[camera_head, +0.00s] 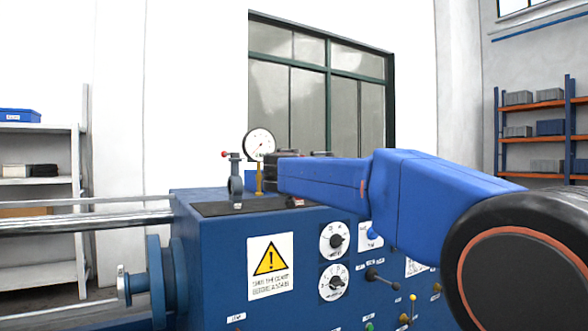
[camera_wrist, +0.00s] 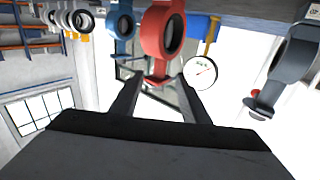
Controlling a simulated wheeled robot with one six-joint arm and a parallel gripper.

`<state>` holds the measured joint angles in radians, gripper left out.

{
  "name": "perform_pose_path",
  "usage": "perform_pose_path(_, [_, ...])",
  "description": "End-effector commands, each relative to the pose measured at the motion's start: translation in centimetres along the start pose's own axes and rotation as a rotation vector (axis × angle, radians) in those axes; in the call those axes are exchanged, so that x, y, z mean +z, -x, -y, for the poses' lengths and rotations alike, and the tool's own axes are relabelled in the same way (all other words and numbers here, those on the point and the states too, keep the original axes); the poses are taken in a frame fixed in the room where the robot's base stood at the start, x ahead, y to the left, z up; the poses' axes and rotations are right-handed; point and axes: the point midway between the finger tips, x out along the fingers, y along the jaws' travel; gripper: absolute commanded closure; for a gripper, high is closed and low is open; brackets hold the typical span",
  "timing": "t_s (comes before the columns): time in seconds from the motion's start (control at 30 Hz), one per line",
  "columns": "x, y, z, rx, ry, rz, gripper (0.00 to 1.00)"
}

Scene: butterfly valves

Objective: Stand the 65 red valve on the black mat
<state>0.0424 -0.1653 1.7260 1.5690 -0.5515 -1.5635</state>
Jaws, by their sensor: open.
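In the wrist view, which is upside down, a red ring-bodied valve (camera_wrist: 163,38) stands upright, its body towards the picture's top. Its stem end lies between the tips of my open gripper (camera_wrist: 160,79); I cannot tell whether they touch it. A black mat (camera_head: 215,209) covers part of the blue machine's top. I cannot tell whether the red valve's base rests on it.
A grey valve with a red knob (camera_head: 236,181) stands on the mat's left, also in the wrist view (camera_wrist: 287,72). A pressure gauge (camera_head: 258,145) stands behind. Knobs and levers line the machine's front.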

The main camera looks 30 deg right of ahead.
Motion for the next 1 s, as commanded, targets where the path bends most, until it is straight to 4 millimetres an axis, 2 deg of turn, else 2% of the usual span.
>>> perform_pose_path(0.1, [-0.1,0.7,0.0,0.0,0.0,-0.001,0.58])
perform_pose_path(0.43, [0.0,1.1,0.1,-0.014,-0.001,-0.006,0.58])
perform_pose_path(0.57, [0.0,3.1,1.4,-0.106,-0.005,-0.034,0.58])
perform_pose_path(0.67, [1.0,6.2,3.4,-0.245,-0.005,-0.047,0.58])
perform_pose_path(0.77, [3.6,10.7,5.6,-0.414,0.005,-0.016,0.58])
perform_pose_path(0.87, [8.1,15.8,7.2,-0.574,0.027,0.072,0.58])
perform_pose_path(0.97, [14.1,21.3,7.6,-0.702,0.063,0.214,0.58])
perform_pose_path(1.0, [16.6,23.4,7.3,-0.738,0.08,0.278,0.58])
